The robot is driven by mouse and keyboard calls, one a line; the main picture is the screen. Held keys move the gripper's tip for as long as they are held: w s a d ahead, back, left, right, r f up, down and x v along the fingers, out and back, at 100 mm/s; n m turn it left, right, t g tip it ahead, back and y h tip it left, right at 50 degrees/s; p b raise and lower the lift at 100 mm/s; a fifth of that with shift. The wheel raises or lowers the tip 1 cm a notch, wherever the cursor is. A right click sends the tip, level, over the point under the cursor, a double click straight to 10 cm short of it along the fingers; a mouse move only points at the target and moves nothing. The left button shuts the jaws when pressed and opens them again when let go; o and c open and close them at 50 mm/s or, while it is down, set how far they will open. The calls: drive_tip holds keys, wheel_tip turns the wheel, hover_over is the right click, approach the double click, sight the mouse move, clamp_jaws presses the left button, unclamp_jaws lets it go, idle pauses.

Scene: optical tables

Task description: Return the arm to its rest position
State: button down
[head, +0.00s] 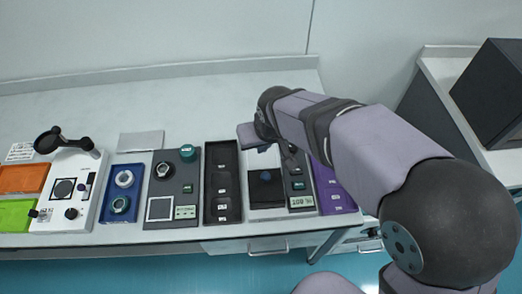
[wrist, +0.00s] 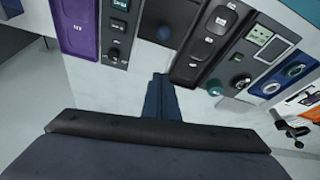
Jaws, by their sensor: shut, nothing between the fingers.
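My arm reaches in from the right of the head view, bent over the white bench (head: 240,98). My gripper (head: 264,148) hangs above the bench behind the row of devices, partly hidden by the wrist. In the wrist view my gripper (wrist: 160,78) is shut, with its dark fingers together and nothing held.
A row of devices lines the front edge: an orange tray (head: 22,178), a white instrument (head: 68,190), a blue tray (head: 122,192), a black compartment tray (head: 222,182) and a purple tray (head: 330,190). A dark box (head: 490,90) stands on the right-hand bench. The bench's back is clear.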

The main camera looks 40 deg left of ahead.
drive_tip(key=shift+v, duration=0.8)
drive_tip(key=s+d+f+g+h, duration=0.1)
drive_tip(key=s+d+f+h, duration=0.2)
drive_tip(key=d, duration=0.4)
drive_tip(key=s+d+f+g, duration=0.1)
drive_tip(key=s+d+f, duration=0.2)
drive_tip(key=d+f, duration=0.3)
drive_tip(key=w+d+r+m, duration=0.1)
drive_tip(key=d+m, duration=0.4)
drive_tip(key=d, duration=1)
drive_tip(key=w+d+r+m, duration=0.2)
drive_tip(key=d+m, duration=0.4)
drive_tip(key=d, duration=0.9)
drive_tip(key=shift+w+d+r, duration=0.15)
drive_tip(key=shift+w+d, duration=0.15)
drive_tip(key=shift+w, duration=0.6)
